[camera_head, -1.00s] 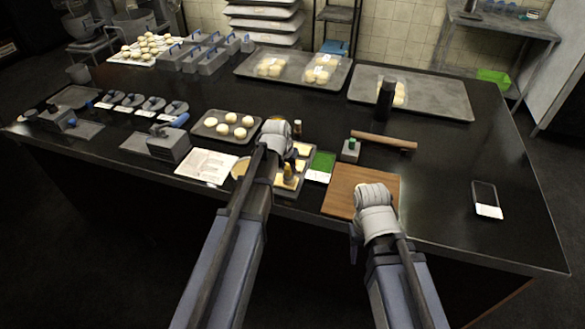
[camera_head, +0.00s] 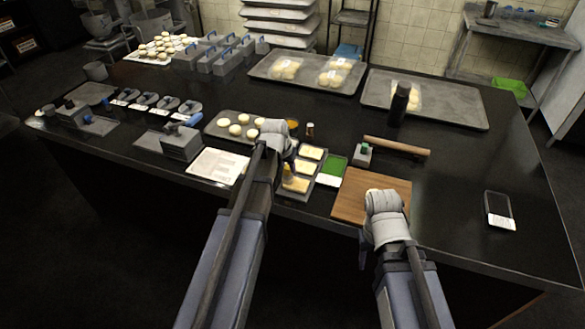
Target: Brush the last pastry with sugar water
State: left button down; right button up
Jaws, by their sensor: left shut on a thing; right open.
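My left gripper (camera_head: 287,168) is over a small grey tray (camera_head: 316,172) near the counter's front edge. It is shut on a small yellow-ended thing (camera_head: 290,175), which looks like a brush pointing down. The tray holds a few pale yellow square pastries (camera_head: 311,153); the nearest lies under the yellow end. I cannot tell whether they touch. My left arm hides the tray's left side. My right gripper (camera_head: 368,245) is open, its fingers mostly hidden, near the front edge of a wooden board (camera_head: 355,192).
A green-and-white card (camera_head: 332,170) and a small grey block with a green top (camera_head: 362,154) are right of the tray. A tray of round buns (camera_head: 221,131) is behind left. The counter's right side is mostly clear.

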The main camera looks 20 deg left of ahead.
dwell(0.3)
pick_arm(q)
jog(key=shift+s+d, duration=0.1)
jog(key=shift+d, duration=1.4)
jog(key=shift+d, duration=0.1)
jog(key=shift+d, duration=1.5)
notch_tip(320, 180, up, 6)
jog(key=p, duration=0.6)
jog(key=shift+a, duration=0.1)
